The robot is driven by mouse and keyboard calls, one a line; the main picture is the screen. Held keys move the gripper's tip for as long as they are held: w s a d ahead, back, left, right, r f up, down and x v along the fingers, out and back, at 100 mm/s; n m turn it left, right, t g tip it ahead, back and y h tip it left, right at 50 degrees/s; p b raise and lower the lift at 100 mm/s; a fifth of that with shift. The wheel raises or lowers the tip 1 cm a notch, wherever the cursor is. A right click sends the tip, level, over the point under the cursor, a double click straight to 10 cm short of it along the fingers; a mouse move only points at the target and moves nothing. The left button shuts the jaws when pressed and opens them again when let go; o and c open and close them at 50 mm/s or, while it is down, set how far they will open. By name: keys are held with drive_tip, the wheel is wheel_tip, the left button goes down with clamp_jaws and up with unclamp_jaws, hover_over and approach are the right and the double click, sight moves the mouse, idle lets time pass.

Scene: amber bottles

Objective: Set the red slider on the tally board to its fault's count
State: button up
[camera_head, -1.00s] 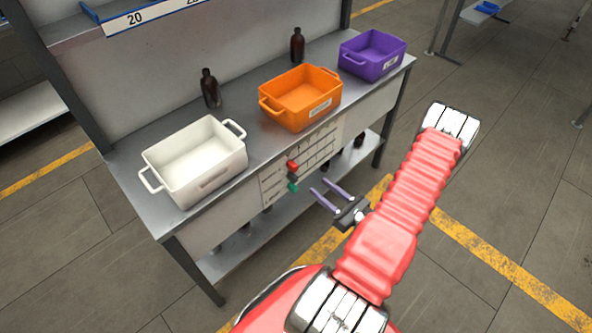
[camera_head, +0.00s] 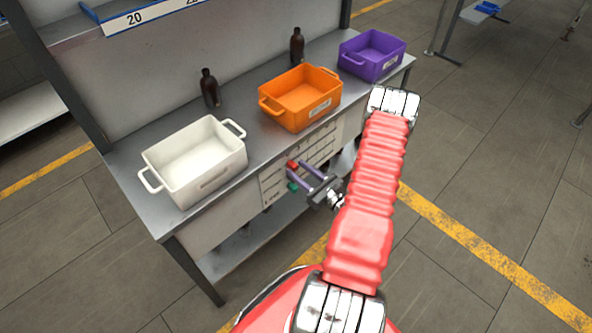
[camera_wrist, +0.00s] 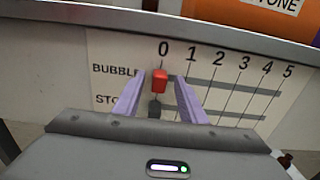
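The tally board (camera_wrist: 231,70) is a white panel on the bench front with columns 0 to 5; it also shows in the head view (camera_head: 322,146). Its rows read BUBBLE and, partly hidden, STO. The red slider (camera_wrist: 159,80) sits at 0 on the BUBBLE row. A dark slider (camera_wrist: 154,109) sits at 0 below it. A green slider (camera_head: 292,187) shows in the head view. My gripper (camera_wrist: 158,82) is open, its two purple fingers on either side of the red slider with gaps; contact is not visible.
On the bench stand a white bin (camera_head: 172,187), an orange bin (camera_head: 291,121) and a purple bin (camera_head: 372,74). Two amber bottles (camera_head: 209,90) (camera_head: 297,46) stand behind them. The bench edge (camera_wrist: 200,25) runs just above the board.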

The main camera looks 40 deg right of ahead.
drive_tip(key=shift+w, duration=0.65)
drive_tip(key=shift+c, duration=0.4)
clamp_jaws()
